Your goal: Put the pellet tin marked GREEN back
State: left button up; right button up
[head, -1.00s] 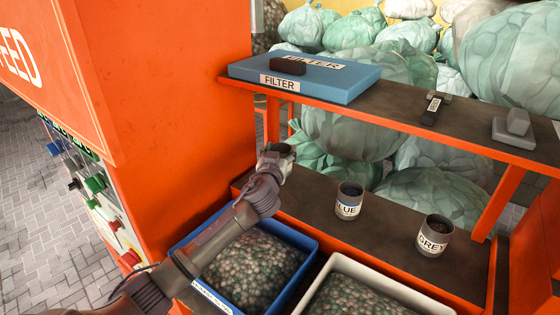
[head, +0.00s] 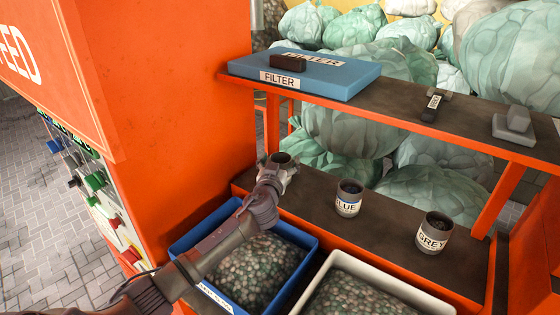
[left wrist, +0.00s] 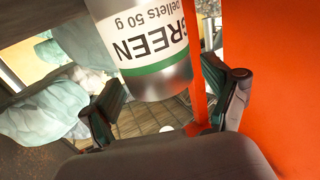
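The pellet tin marked GREEN (left wrist: 150,50) is a grey metal tin with a white label and a green band. It appears upside down in the left wrist view, its lower part cut off by the frame. In the head view its dark round mouth (head: 284,158) shows at the shelf's left end. My left gripper (head: 279,170) is around it with fingers spread; the left wrist view (left wrist: 163,85) shows a narrow gap at the right finger, and the left finger is very close. The tin looks upright; its base is hidden. My right gripper is out of view.
On the lower shelf (head: 385,220) stand a BLUE tin (head: 349,198) and a GREY tin (head: 434,232). The upper shelf (head: 400,97) overhangs behind, carrying a blue FILTER box (head: 340,82). The orange machine (head: 180,100) is close on the left. A blue pellet crate (head: 310,252) and a white one (head: 415,288) stand in front.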

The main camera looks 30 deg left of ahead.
pick_arm(q)
jog(key=shift+r, duration=0.2)
jog(key=shift+s+d+f, duration=0.1)
jog(key=shift+s, duration=0.1)
jog(key=b+v, duration=0.1)
jog(key=v, duration=1)
jog(key=shift+s+b, duration=0.3)
jog(key=shift+s, duration=0.05)
jog(key=shift+d, duration=0.1)
